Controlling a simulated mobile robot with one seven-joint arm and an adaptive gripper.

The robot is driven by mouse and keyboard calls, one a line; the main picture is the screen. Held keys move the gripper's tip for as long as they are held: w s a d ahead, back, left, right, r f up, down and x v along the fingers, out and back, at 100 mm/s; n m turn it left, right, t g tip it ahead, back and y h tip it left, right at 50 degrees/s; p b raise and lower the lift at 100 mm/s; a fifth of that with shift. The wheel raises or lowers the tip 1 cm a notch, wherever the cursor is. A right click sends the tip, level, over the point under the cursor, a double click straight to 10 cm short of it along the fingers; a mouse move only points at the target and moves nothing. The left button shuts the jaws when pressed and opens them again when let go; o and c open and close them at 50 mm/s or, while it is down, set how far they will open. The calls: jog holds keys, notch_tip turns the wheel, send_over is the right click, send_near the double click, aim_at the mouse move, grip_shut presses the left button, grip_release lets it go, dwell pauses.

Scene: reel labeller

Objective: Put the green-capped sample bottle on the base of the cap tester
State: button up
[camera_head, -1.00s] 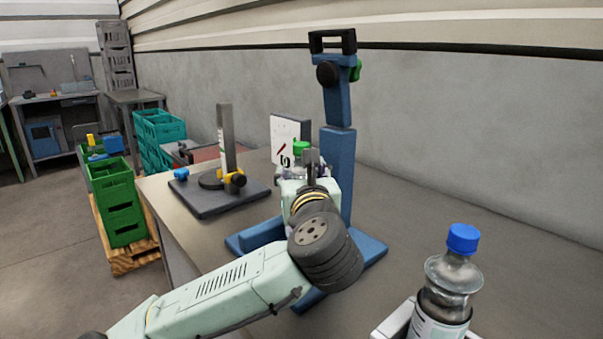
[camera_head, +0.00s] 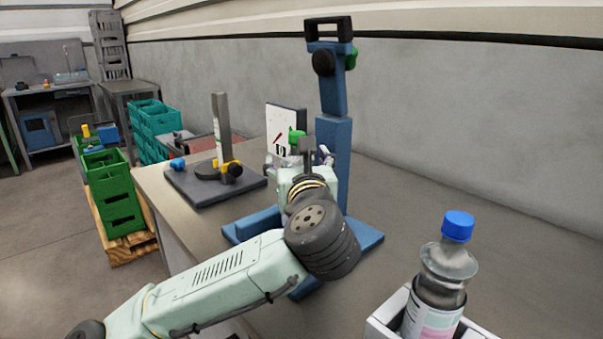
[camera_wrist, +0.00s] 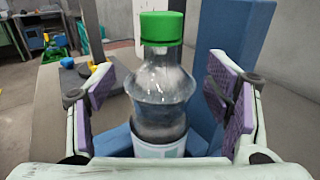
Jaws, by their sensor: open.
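The green-capped sample bottle (camera_wrist: 160,85) is clear with a pale label and stands upright between my gripper's fingers in the wrist view. My gripper (camera_wrist: 163,107) is open, with purple pads on both sides of the bottle and a gap at each side. In the head view the green cap (camera_head: 296,135) shows just beyond my gripper (camera_head: 305,160). A tall blue stand (camera_head: 333,165) with a black top handle, which I take to be the cap tester, rises beside it. Its blue base (camera_head: 362,243) spreads below. The bottle's foot is hidden, so its contact with the base cannot be seen.
A blue-capped bottle (camera_head: 447,270) stands in a white holder (camera_head: 385,318) at the front right. A dark-based device with a grey post (camera_head: 220,125) is at the left. A white panel (camera_head: 280,130) stands behind the green cap. The table's right side is clear.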

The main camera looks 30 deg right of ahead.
jog(key=b+v, duration=0.5)
jog(key=v, duration=0.6)
jog(key=shift+s, duration=0.3)
jog(key=shift+a+f, duration=0.1)
